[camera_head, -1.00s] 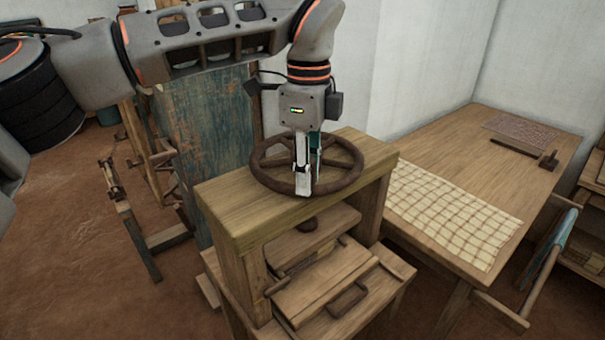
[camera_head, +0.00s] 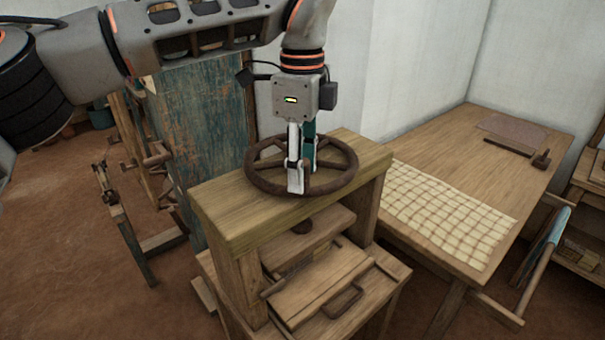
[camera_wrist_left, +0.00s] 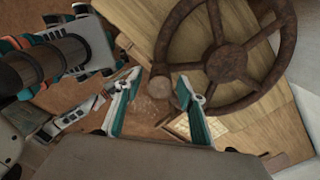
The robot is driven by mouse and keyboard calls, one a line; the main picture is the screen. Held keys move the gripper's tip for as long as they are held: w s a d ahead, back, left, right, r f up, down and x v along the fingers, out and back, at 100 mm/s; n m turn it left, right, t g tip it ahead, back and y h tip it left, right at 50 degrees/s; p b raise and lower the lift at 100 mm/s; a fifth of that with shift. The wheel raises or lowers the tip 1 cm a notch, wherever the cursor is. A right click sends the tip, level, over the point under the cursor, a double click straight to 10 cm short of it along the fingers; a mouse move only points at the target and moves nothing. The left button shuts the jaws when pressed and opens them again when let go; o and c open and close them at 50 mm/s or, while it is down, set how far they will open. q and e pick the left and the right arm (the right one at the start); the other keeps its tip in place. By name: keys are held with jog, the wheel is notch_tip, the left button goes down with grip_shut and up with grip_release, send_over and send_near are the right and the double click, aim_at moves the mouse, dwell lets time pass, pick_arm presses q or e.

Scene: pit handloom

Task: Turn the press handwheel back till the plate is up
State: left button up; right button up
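The brown spoked handwheel (camera_head: 345,183) lies flat on top of the wooden press (camera_head: 225,215). It also fills the upper right of the left wrist view (camera_wrist_left: 223,62). My left gripper (camera_head: 302,178) points down at the wheel's near side. In the left wrist view its fingers (camera_wrist_left: 160,85) stand apart, one on each side of a round brown knob by the rim, with some space showing. The wooden plate (camera_head: 310,238) hangs under the top beam from a dark screw (camera_head: 303,226), with a gap below it. Teal and white gripper-like parts show at the wrist view's upper left; their state is unclear.
A wooden table (camera_head: 500,175) with a checked cloth (camera_head: 440,212) stands to the right of the press. A blue-green worn panel (camera_head: 205,130) and wooden frames stand behind and to the left. Bare floor (camera_head: 70,250) lies at the left.

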pick_arm(q)
notch_tip(320, 180, up, 10)
jog(key=shift+r, duration=0.15)
jog(key=shift+s, duration=0.1)
dwell(0.4)
